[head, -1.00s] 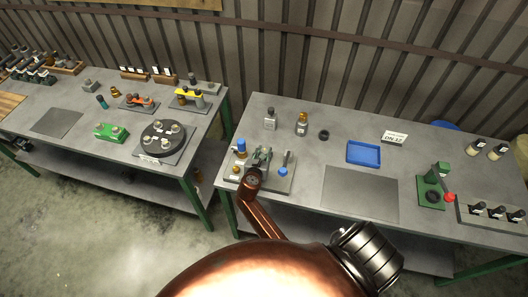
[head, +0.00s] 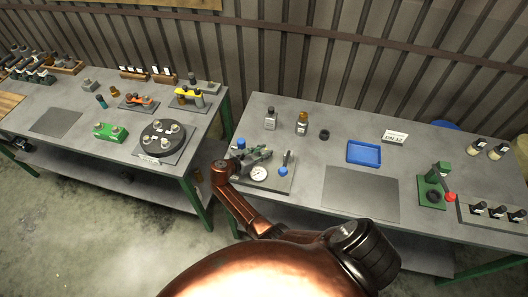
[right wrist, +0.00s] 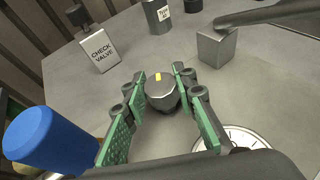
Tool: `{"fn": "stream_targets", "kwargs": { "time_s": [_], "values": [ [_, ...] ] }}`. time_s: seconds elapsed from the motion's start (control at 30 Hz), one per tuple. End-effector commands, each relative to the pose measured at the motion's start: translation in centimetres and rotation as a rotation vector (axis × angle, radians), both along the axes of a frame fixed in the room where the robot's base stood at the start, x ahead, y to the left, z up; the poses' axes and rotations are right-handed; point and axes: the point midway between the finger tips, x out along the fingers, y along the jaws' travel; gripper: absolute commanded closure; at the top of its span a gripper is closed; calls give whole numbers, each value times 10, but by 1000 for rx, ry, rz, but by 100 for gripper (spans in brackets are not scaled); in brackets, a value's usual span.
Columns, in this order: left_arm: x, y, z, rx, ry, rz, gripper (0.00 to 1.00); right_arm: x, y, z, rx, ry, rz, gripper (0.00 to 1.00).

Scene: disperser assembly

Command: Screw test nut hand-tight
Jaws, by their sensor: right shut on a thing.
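The test nut (right wrist: 161,97), a grey hex part with a yellow mark on top, sits between the green-padded fingers of my right gripper (right wrist: 160,82) in the right wrist view. The gripper is shut on it. In the head view my right gripper (head: 256,156) lies low over the test stand's grey plate (head: 270,185), reaching in from the left, and hides the nut. The thread under the nut is hidden, so I cannot tell how far it is screwed on. My left gripper is not in view.
A blue cylinder (right wrist: 38,135) stands close left of the fingers, and a white dial gauge (right wrist: 238,140) is close right.

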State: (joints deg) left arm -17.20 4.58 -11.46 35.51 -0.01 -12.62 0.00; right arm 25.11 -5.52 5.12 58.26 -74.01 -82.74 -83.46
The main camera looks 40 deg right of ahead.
Motion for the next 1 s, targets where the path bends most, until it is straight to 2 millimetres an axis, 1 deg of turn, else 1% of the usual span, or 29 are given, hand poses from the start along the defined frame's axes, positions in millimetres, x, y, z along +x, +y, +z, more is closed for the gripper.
{"fn": "stream_targets", "kwargs": {
  "time_s": [0.37,0.4,0.6,0.67,0.9,1.0],
  "values": [
    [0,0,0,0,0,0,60,-1,0,-1,2,2,-7,99],
    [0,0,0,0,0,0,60,-1,0,-1,2,2,-7,74],
    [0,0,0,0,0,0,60,-1,0,-1,2,1,-5,60],
    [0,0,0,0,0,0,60,0,0,-1,2,1,-5,56],
    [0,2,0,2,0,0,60,0,0,0,1,1,-4,56],
    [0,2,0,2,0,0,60,-1,6,2,2,0,-4,56]
  ]
}}
